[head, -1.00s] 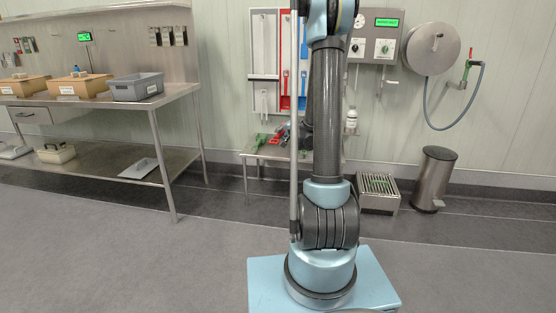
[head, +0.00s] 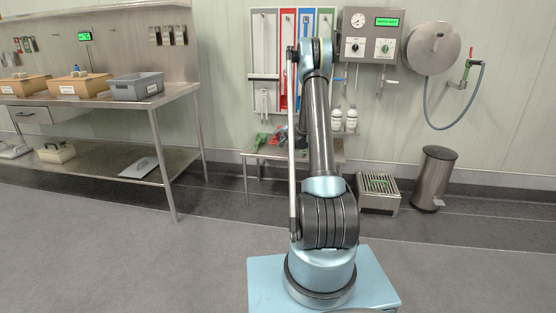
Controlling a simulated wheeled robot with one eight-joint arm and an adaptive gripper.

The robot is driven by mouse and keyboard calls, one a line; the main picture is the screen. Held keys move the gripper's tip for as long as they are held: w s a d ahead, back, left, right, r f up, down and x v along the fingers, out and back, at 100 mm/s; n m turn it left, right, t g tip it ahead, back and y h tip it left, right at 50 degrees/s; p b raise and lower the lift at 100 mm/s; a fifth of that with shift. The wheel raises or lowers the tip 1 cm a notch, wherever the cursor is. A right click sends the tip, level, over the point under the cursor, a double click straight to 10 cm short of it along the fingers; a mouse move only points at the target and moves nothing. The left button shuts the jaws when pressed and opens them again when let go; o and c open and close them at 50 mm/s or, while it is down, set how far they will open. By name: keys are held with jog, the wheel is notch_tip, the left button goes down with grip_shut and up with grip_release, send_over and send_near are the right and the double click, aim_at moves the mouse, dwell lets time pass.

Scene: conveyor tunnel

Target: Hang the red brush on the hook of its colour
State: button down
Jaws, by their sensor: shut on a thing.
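A small red thing (head: 281,132), which looks like the red brush, shows above the low steel table, just left of my arm. My gripper (head: 298,131) is mostly hidden behind my arm; only a small dark part shows beside the red thing, and it seems shut on it. The exact grip cannot be made out. The red panel (head: 285,88) of the wall board is behind and above, partly covered by my arm. Its hook is too small to tell clearly.
A green item (head: 262,139) lies on the low steel table (head: 262,153). The board also has grey (head: 263,45), blue and green panels. A control box (head: 371,35) hangs to the right. Open floor lies left of my base.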

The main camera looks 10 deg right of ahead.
jog(key=w+f, duration=0.8)
jog(key=w, duration=0.1)
notch_tip(320, 180, down, 10)
jog(key=shift+s, duration=0.15)
jog(key=c, duration=1.4)
grip_release()
